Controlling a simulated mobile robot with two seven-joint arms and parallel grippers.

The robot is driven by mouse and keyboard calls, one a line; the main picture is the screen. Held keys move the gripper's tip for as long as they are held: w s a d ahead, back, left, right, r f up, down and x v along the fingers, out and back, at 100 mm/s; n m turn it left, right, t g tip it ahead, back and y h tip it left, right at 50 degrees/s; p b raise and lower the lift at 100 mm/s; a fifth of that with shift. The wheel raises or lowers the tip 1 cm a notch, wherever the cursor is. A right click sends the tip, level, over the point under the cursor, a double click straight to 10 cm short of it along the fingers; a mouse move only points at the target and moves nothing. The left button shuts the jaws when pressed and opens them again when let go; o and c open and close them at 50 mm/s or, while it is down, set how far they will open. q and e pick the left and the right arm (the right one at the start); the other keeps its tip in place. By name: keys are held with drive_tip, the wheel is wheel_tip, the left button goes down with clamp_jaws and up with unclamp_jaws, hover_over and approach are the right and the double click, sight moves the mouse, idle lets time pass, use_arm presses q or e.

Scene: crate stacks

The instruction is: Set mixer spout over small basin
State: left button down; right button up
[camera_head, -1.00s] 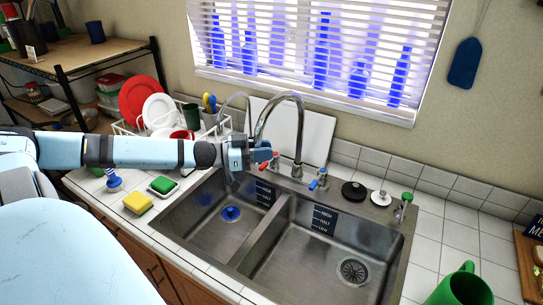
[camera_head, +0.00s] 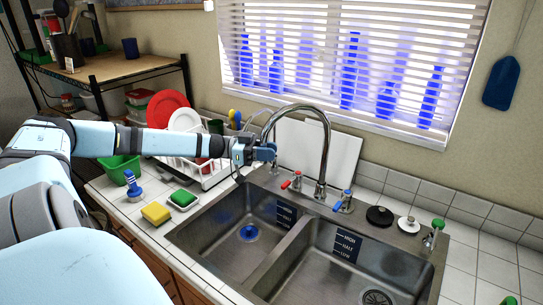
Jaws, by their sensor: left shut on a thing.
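The mixer spout (camera_head: 297,108) is a tall chrome arch that rises from behind the sink and bends to the left. My left gripper (camera_head: 264,153) is shut on the spout's free end, at the back left of the sink. The jaws hide the spout's tip. In the picture this end lies above the back edge of the small basin (camera_head: 212,231), the left one, which has a blue plug (camera_head: 249,233) in its drain. The larger basin (camera_head: 345,274) is on the right. My right gripper is not in view.
A red-handled tap (camera_head: 291,182) and a blue-handled tap (camera_head: 343,202) flank the spout's base. A dish rack (camera_head: 197,170) with plates stands behind my left forearm. A yellow sponge (camera_head: 156,213) and a green sponge (camera_head: 183,198) lie left of the sink.

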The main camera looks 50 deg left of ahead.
use_arm(q)
drive_tip(key=shift+a+f, duration=0.1)
drive_tip(key=shift+a, duration=0.05)
drive_tip(key=c, duration=1.1)
unclamp_jaws()
drive_tip(key=shift+o, duration=0.8)
drive_tip(key=shift+s+a, duration=0.1)
drive_tip(key=shift+s, duration=0.05)
drive_tip(key=v, duration=1.4)
drive_tip(key=shift+p, duration=0.45)
